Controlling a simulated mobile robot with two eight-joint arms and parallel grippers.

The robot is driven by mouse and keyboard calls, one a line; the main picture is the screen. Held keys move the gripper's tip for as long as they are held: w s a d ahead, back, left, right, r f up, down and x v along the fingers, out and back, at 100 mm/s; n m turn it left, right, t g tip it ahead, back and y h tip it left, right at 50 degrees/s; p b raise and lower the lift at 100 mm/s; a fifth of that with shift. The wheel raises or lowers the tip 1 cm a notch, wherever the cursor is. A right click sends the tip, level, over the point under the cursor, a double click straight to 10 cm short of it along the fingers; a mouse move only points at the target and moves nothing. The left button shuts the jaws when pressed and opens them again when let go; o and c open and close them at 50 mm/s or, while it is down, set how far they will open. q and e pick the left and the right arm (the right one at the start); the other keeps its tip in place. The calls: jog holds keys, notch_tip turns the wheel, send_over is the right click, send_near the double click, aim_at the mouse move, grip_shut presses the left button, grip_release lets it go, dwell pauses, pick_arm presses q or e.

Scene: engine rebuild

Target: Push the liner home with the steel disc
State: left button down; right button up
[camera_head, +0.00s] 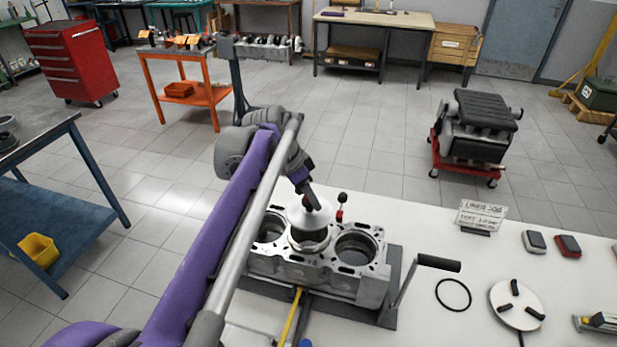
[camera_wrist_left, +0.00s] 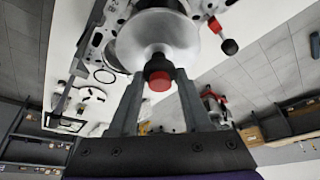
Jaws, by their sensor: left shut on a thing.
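The engine block (camera_head: 345,285) lies on the white bench, with one open bore to each side of its middle one. The steel disc (camera_head: 297,213), pale and round, sits over the middle bore on top of the liner (camera_head: 309,239). The liner's upper part stands above the block's deck; its lower part is hidden. My left gripper (camera_head: 312,200) is above the disc, shut on its handle. In the left wrist view the fingers flank the dark handle with its red end (camera_wrist_left: 159,82), and the disc's face (camera_wrist_left: 140,45) shows beyond. My right gripper is not in view.
A crank handle (camera_head: 438,263) rises at the block's right. A black ring (camera_head: 453,294), a round white plate (camera_head: 515,305) and a card sign (camera_head: 481,215) are farther right on the bench.

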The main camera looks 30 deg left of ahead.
aim_at(306, 209)
pick_arm(q)
jog(key=shift+w+a, duration=0.15)
jog(key=shift+w, duration=0.1)
jog(key=shift+s+f+b, duration=0.25)
jog(key=shift+f+b, duration=0.3)
jog(key=shift+f, duration=0.25)
notch_tip(306, 209, down, 3)
jog(key=shift+r+b, duration=0.1)
jog(key=shift+b, duration=0.8)
jog(key=shift+f+b, duration=0.3)
jog(key=shift+f, duration=0.4)
jog(key=shift+w, duration=0.15)
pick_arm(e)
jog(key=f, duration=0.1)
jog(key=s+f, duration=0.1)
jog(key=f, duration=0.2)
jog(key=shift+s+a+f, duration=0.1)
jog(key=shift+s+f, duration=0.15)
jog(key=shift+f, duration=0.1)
pick_arm(q)
jog(key=shift+f, duration=0.3)
jog(key=shift+c, duration=1.3)
grip_release()
